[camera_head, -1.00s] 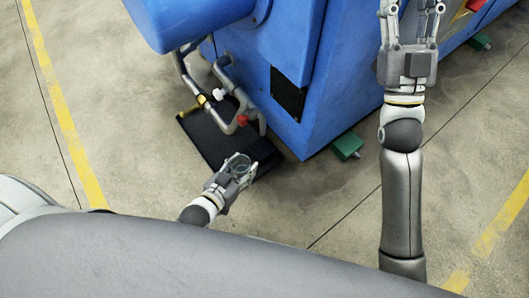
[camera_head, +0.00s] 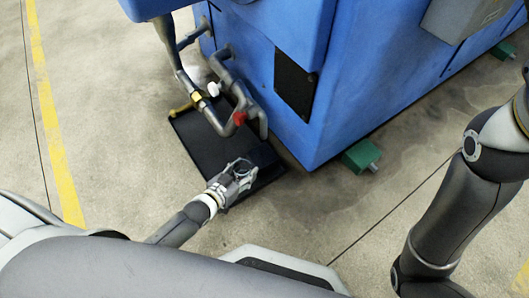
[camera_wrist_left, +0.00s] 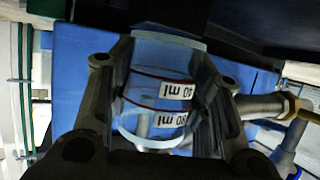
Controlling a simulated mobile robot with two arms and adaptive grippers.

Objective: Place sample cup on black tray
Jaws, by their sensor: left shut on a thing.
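The sample cup (camera_wrist_left: 160,85) is a clear beaker with "40 ml" and "80 ml" labels, held between the fingers in the left wrist view. In the head view my left gripper (camera_head: 240,172) is shut on the cup (camera_head: 241,165), which is small and dark there. The black tray (camera_head: 205,152) lies on the floor beside the blue machine. The gripper and cup appear over the tray's near right part; their height above it is hard to tell. My right arm is at the right edge of the head view, with its gripper out of the picture.
The blue machine (camera_head: 345,75) stands behind and right of the tray. Grey pipes with a red valve handle (camera_head: 240,118) hang over the tray's far side. A green foot (camera_head: 361,156) sits under the machine. Concrete floor is open at the left.

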